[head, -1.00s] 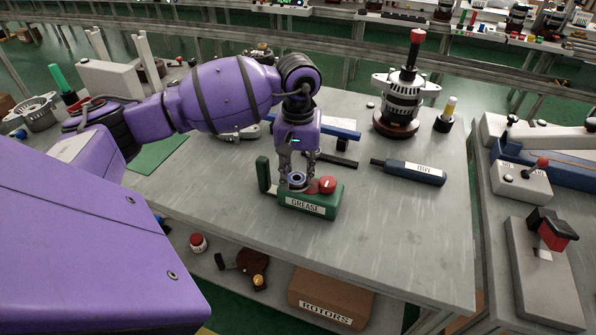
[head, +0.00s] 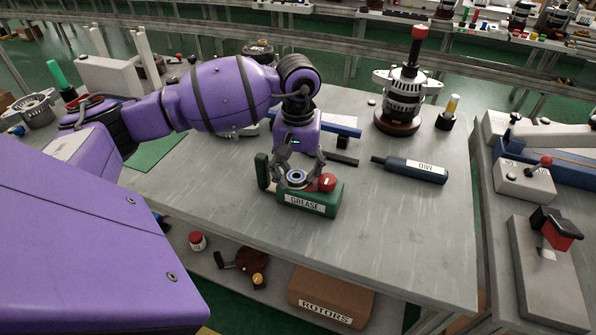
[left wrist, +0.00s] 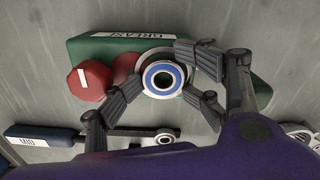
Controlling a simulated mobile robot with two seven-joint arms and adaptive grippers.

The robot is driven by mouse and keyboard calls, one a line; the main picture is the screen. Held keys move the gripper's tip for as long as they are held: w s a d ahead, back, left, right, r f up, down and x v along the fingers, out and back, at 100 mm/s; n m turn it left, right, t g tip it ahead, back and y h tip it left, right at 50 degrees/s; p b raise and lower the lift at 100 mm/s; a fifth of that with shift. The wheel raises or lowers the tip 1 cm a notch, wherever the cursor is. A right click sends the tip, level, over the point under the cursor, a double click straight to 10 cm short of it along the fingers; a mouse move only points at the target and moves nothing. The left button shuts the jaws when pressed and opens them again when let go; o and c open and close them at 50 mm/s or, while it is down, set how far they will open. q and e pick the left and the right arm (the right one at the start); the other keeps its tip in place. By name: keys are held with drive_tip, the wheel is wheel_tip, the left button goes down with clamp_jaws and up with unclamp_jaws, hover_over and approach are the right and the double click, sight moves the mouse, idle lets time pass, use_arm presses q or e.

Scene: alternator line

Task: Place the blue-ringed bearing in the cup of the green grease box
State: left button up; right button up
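The green grease box (head: 322,209) stands on the grey bench with its GREASE label facing front. It also shows in the left wrist view (left wrist: 85,47). The blue-ringed bearing (left wrist: 163,79) lies flat at the box's grey cup (left wrist: 150,55), with the cup's rim showing behind it. It looks seated there, though its exact depth is hard to tell. It shows small in the head view (head: 297,176). My left gripper (head: 298,181) points down over the box, its fingers spread around the bearing with gaps in the left wrist view (left wrist: 165,85). My right gripper is not in view.
A red knob (head: 327,182) sits on the box beside the cup. A dark blue tool (head: 412,171) lies to the right. An alternator (head: 405,95) stands on a round brown base at the back. The bench's front right is clear.

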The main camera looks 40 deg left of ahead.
sight(298, 176)
use_arm(q)
drive_tip(key=shift+s+f, duration=0.2)
drive_tip(key=shift+f, duration=0.1)
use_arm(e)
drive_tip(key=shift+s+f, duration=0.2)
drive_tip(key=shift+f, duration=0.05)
use_arm(q)
drive_tip(key=shift+r, duration=0.1)
drive_tip(key=shift+r, duration=0.3)
drive_tip(key=shift+w+r+p, duration=0.1)
drive_tip(key=shift+r+p, duration=0.5)
drive_tip(key=shift+r, duration=0.15)
wheel_tip(298, 176, up, 12)
drive_tip(key=b, duration=0.1)
drive_tip(key=shift+f, duration=0.2)
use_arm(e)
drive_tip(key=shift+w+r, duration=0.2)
use_arm(q)
drive_tip(key=shift+w, duration=0.1)
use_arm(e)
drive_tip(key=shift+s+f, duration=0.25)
